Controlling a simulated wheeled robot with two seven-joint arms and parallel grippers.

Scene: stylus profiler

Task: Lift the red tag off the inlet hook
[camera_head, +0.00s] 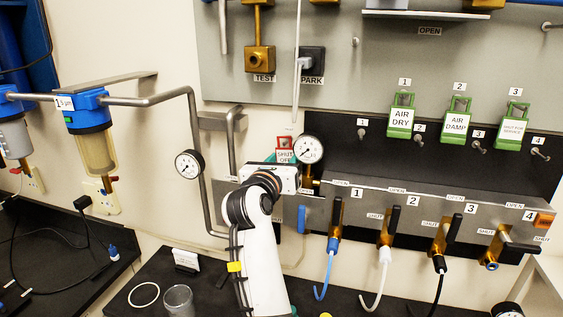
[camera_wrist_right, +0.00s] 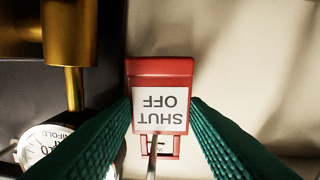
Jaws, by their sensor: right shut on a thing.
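The red tag (camera_wrist_right: 160,68) carries a white label reading SHUT OFF, upside down in the right wrist view. My right gripper (camera_wrist_right: 161,112) is shut on the red tag, with a green finger pad at each side edge. A thin metal rod (camera_wrist_right: 152,158), perhaps the inlet hook, shows in front of the tag's lower part; whether the tag still hangs on it I cannot tell. In the head view the red tag (camera_head: 284,143) shows just above my right gripper, which hides its lower part. My left gripper is not in view.
A pressure gauge (camera_head: 308,149) stands close to the right of the tag, with a brass fitting (camera_wrist_right: 70,40) by it. Green tags (camera_head: 401,116) hang further right above the valve manifold (camera_head: 375,205). A bent grey pipe (camera_head: 192,130) and another gauge (camera_head: 188,164) are to the left.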

